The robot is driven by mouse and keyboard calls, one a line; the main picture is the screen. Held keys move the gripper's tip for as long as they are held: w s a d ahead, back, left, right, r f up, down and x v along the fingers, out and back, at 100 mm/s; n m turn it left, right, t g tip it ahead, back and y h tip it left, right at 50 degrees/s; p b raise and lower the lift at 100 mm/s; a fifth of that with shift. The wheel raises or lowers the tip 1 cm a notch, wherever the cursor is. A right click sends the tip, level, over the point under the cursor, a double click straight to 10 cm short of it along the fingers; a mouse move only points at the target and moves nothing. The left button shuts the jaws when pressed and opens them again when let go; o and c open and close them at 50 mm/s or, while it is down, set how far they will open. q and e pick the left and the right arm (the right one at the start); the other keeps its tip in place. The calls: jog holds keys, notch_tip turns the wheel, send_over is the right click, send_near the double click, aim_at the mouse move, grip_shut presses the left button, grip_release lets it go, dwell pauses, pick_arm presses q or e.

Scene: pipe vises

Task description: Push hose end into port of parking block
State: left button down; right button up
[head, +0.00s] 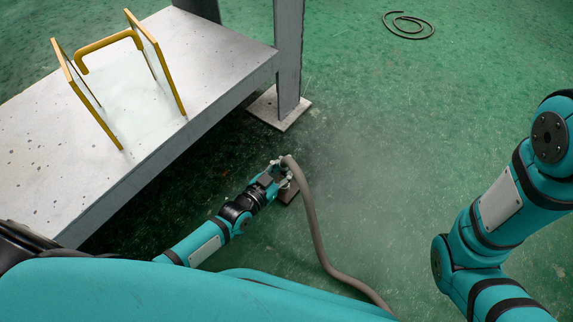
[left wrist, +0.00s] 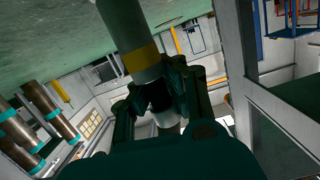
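The grey-brown hose (head: 317,225) arches up from the floor and its end is at my left gripper (head: 281,174). My left gripper reaches low to the floor and appears closed around the hose end. In the left wrist view the hose (left wrist: 122,22), with a yellow band, runs between the fingers of my left gripper (left wrist: 160,97).
A grey metal bench (head: 215,50) with a yellow-edged stand (head: 125,80) is at upper left; its leg has a floor plate (head: 279,108) behind the gripper. A coiled hose (head: 408,26) lies far back. The green floor to the right is clear.

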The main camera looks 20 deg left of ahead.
pick_arm(q)
jog(key=c, duration=1.5)
grip_release()
jog(key=shift+o, duration=0.5)
jog(key=shift+f, duration=0.1)
jog(key=shift+s, duration=0.15)
jog(key=v, duration=1.1)
jog(key=shift+s, duration=0.35)
jog(key=shift+a, duration=0.1)
